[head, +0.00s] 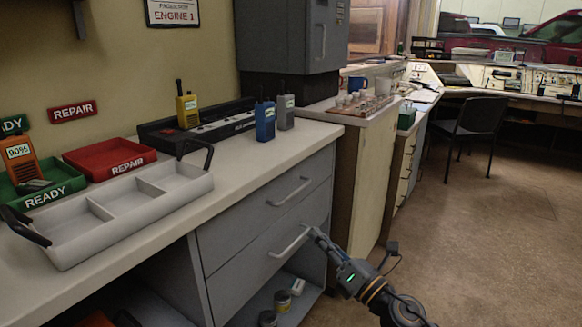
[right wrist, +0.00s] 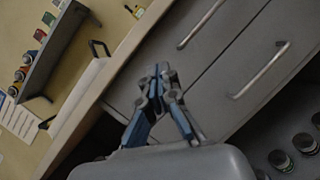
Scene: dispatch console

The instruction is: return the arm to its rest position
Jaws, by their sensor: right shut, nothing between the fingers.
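My right gripper (head: 316,235) is in front of the drawer cabinet. In the head view its tip overlaps the right end of the lower drawer handle (head: 290,241). In the right wrist view the gripper (right wrist: 161,72) has its fingers together with nothing between them. There the lower handle (right wrist: 262,70) is to the right of the fingertips, apart from them. The upper handle (right wrist: 201,24) is above and to the right. Both drawers look shut. My left gripper is not in view.
A grey three-compartment tray (head: 150,219) sits on the counter, with a red repair tray (head: 92,158) and green ready tray (head: 70,184) behind. Blue (head: 265,122) and yellow (head: 187,110) radios stand near the charger. Jars (head: 283,300) are on the low shelf.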

